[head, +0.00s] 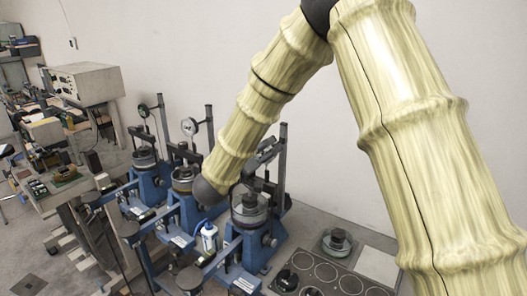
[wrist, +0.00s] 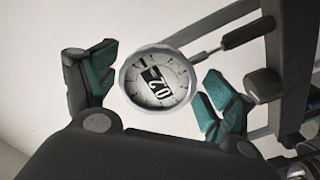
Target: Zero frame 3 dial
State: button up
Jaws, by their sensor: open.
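A round dial gauge (wrist: 158,78) with a pale rim and light face fills the middle of the wrist view. Its face has black tick marks and a dark label with digits, which appears turned; I cannot read the pointer surely. My gripper (wrist: 161,72) is open, with teal finger pads on the left and right of the dial. No clear contact with the rim shows. In the head view three blue lever frames stand in a row. The nearest, rightmost frame (head: 240,250) has its upper part beside my arm, and its dial is hidden. Frame numbers are unreadable.
Two other dials, the far one (head: 144,110) and the middle one (head: 189,127), stand on their frames. A white bottle (head: 209,237) stands between frames. Weights lie on a dark tray (head: 325,275) at right. A metal bar (wrist: 215,22) runs close beside the dial.

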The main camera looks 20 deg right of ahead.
jog(key=shift+s+r, duration=0.1)
jog(key=shift+s, duration=0.05)
jog(key=c, duration=1.1)
jog(key=shift+o, duration=0.2)
jog(key=shift+m+b, duration=0.3)
jog(key=shift+b, duration=0.2)
jog(key=m+b, duration=0.2)
jog(key=b, duration=0.1)
jog(key=shift+f+m, duration=0.2)
jog(key=shift+m, duration=0.2)
jog(key=m+b, duration=0.3)
jog(key=b, duration=0.2)
jog(key=shift+m, duration=0.4)
jog(key=m+b, duration=0.5)
jog(key=b, duration=0.1)
jog(key=shift+r+m+b, duration=0.25)
jog(key=shift+m+b, duration=0.75)
jog(key=shift+b, duration=0.35)
jog(key=shift+r, duration=0.1)
